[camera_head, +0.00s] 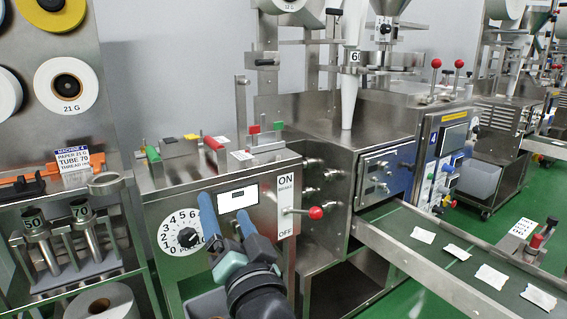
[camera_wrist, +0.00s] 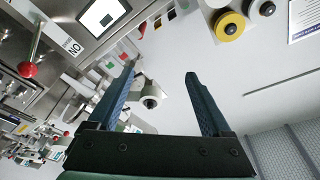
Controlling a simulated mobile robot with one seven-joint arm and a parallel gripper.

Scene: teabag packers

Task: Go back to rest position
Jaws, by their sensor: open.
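My gripper (camera_head: 223,215) is in front of the teabag machine's control panel (camera_head: 262,205) in the head view, with two blue fingers pointing up. The fingers are apart with nothing between them. In the wrist view my gripper (camera_wrist: 160,75) also shows open and empty, with the grey wall and machine parts beyond it. The panel has a numbered dial (camera_head: 183,238), a small white display and an ON/OFF lever with a red knob (camera_head: 316,213). The fingers overlap the panel between dial and display in the picture; I cannot tell the gap to it.
A conveyor (camera_head: 440,255) carrying several white teabags runs to the lower right. At the left stands a rack with paper rolls (camera_head: 50,86), a label card (camera_head: 73,165) and tubes marked 50 and 70 (camera_head: 90,225). Green floor shows beyond the conveyor.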

